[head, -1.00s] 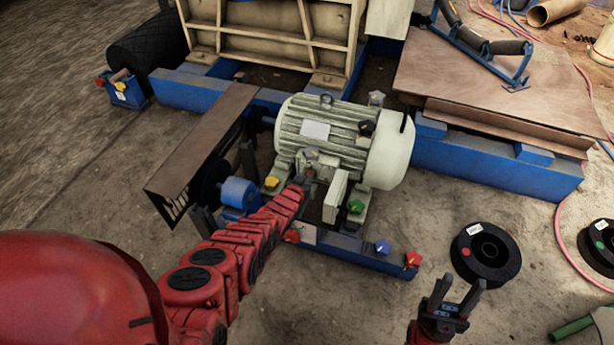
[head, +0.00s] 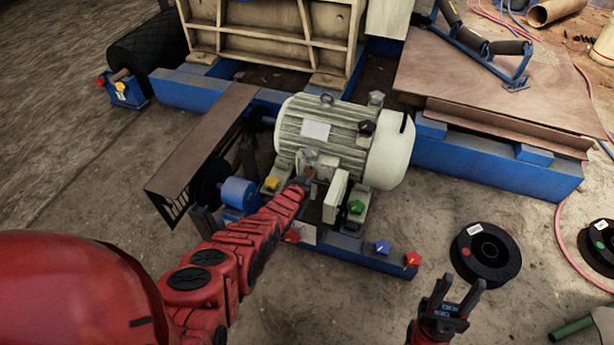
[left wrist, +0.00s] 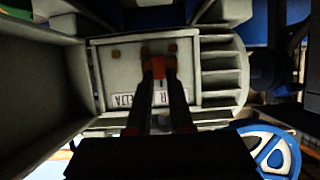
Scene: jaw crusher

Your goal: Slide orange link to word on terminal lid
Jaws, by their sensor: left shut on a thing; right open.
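In the left wrist view, the orange link (left wrist: 158,76) sits between the tips of my left gripper (left wrist: 160,72), which is shut on it. The link lies against a pale framed plate (left wrist: 122,72) on the motor. Printed letters (left wrist: 121,99) on the plate appear upside down, and the fingers hide part of the lettering. In the head view, my left gripper (head: 306,180) reaches the front of the motor (head: 325,135), beside a pale upright panel (head: 335,196); the link is too small to tell there. My right gripper (head: 458,290) is open and empty over the ground.
A large grey panel (left wrist: 38,85) stands close on the left in the left wrist view. Coloured knobs (head: 383,247) line the blue base frame. A black spool (head: 486,254) lies on the ground to the right, beyond my right gripper.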

